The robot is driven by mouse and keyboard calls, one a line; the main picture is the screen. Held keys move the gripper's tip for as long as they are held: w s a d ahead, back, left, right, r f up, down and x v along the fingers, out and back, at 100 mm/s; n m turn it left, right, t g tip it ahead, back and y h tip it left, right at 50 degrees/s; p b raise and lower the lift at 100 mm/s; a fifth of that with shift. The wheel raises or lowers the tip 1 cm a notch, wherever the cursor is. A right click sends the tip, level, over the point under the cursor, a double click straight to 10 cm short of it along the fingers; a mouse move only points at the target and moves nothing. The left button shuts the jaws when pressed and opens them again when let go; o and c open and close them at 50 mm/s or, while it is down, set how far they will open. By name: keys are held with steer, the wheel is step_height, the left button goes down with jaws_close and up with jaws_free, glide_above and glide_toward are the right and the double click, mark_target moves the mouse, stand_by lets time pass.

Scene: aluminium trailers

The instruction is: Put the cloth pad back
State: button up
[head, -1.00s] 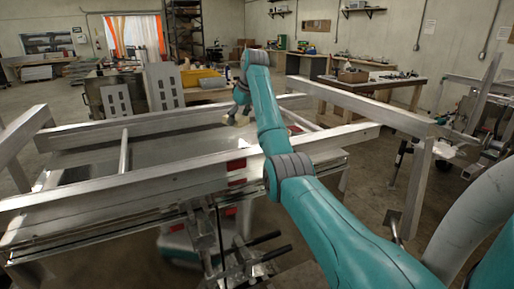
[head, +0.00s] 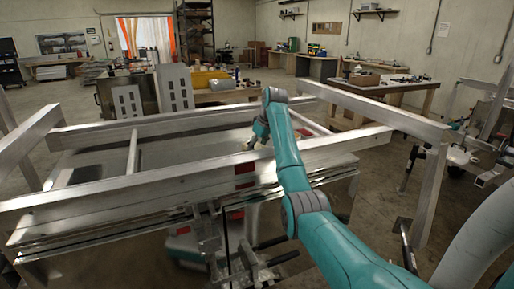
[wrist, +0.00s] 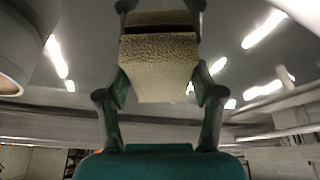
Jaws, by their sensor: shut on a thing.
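My gripper (wrist: 160,12) is shut on the cloth pad (wrist: 158,62), a tan, rough-textured piece held between the two dark fingers in the wrist view. The pad's near part hangs toward the palm. In the head view my gripper (head: 258,138) is small, low over the grey flat deck of the trailer (head: 185,148), beyond the near aluminium rail. I cannot tell whether the pad touches the deck.
The near rail (head: 130,190) and far rail (head: 160,126) border the deck, with a crossbar (head: 132,152) on the left. Slotted plates (head: 172,88) stand behind. A workbench (head: 390,84) is at the back right.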

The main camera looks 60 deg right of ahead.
steer(key=shift+f, duration=0.2)
steer(key=o, duration=1.1)
steer(key=shift+r, duration=0.1)
